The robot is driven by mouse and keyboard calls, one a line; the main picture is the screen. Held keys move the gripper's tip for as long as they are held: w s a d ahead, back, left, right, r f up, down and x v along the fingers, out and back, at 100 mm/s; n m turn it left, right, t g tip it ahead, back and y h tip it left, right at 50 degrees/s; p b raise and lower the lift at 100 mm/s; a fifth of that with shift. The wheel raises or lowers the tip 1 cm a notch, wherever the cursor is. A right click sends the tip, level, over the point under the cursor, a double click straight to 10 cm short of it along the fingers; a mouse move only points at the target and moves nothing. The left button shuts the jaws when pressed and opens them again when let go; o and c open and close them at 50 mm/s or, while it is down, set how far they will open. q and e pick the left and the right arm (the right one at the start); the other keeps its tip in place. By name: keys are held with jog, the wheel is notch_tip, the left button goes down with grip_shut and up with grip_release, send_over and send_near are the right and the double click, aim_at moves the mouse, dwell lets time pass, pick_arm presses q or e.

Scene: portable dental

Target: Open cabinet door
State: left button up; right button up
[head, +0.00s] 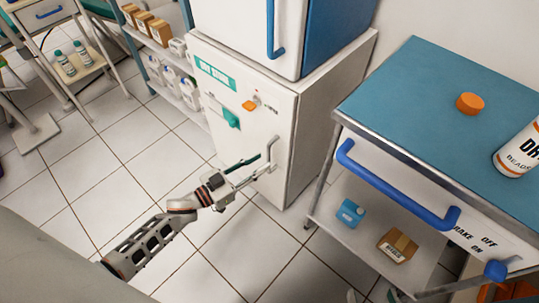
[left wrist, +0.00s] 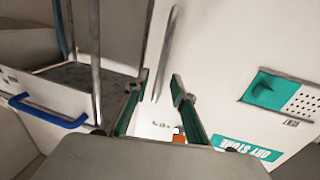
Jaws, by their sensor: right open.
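The white cabinet door (head: 228,112) with a "DRY STORE" label is shut in the head view. Its pale upright bar handle (head: 272,152) is on the right side of the door. My left gripper (head: 258,166) is at the handle with its fingers apart. In the left wrist view the handle (left wrist: 163,55) lies ahead, between the lines of the two open fingers (left wrist: 158,100). I cannot tell whether they touch it. Two green-padded tips of my right gripper (head: 371,296) show apart at the bottom edge of the head view.
A blue-topped cart (head: 420,90) with a blue handle (head: 395,185) stands right of the cabinet. An orange cap (head: 469,103) and a bottle (head: 518,150) are on it. A shelf rack (head: 165,60) stands to the left. Tiled floor (head: 180,250) in front is clear.

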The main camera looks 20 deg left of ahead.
aim_at(269, 171)
pick_arm(q)
jog(key=shift+b+x, duration=0.3)
jog(key=shift+x, duration=1.9)
jog(key=shift+f, duration=0.1)
grip_shut()
